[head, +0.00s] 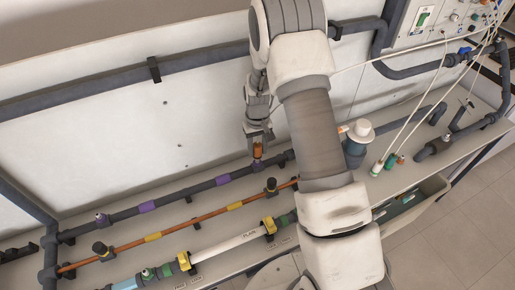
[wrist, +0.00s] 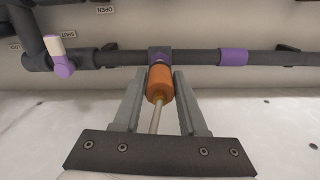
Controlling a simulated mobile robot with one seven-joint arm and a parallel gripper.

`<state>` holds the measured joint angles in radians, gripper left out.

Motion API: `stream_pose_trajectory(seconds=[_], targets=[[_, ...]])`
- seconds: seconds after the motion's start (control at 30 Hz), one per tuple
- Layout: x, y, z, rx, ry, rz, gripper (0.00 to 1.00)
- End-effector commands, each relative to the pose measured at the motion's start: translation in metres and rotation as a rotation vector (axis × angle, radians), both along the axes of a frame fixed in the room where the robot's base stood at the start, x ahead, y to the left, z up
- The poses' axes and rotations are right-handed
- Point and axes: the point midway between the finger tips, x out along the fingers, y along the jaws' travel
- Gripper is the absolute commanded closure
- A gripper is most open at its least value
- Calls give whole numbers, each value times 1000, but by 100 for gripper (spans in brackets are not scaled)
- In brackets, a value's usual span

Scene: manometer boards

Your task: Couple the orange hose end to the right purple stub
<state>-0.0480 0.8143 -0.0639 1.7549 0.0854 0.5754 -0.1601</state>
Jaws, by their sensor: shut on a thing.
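The orange hose end (wrist: 160,84) is held between the two grey fingers of my gripper (wrist: 160,76). Its pale hose (wrist: 155,118) runs back toward the wrist. Its far end meets or overlaps a purple stub (wrist: 159,54) on the dark pipe in the wrist view; I cannot tell whether it is seated on it. In the head view my gripper (head: 257,139) points down at the dark pipe, with the orange hose end (head: 257,151) at its tips. The stub below is mostly hidden there.
The dark grey pipe (head: 185,194) has purple bands (head: 222,180). An orange pipe (head: 190,220) and a pale pipe (head: 225,245) run in front. In the wrist view a purple valve with a white handle (wrist: 62,66) is at left.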

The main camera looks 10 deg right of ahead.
Motion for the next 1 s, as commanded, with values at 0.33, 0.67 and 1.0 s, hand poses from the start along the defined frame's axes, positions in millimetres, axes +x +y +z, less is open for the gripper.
stream_pose_trajectory(seconds=[0.33, 0.67, 1.0], targets=[[0, 0, 0, 0, -1, 0, 100], [0, 0, -3, 0, 0, 0, 100], [0, 0, -10, 0, 0, 0, 100]])
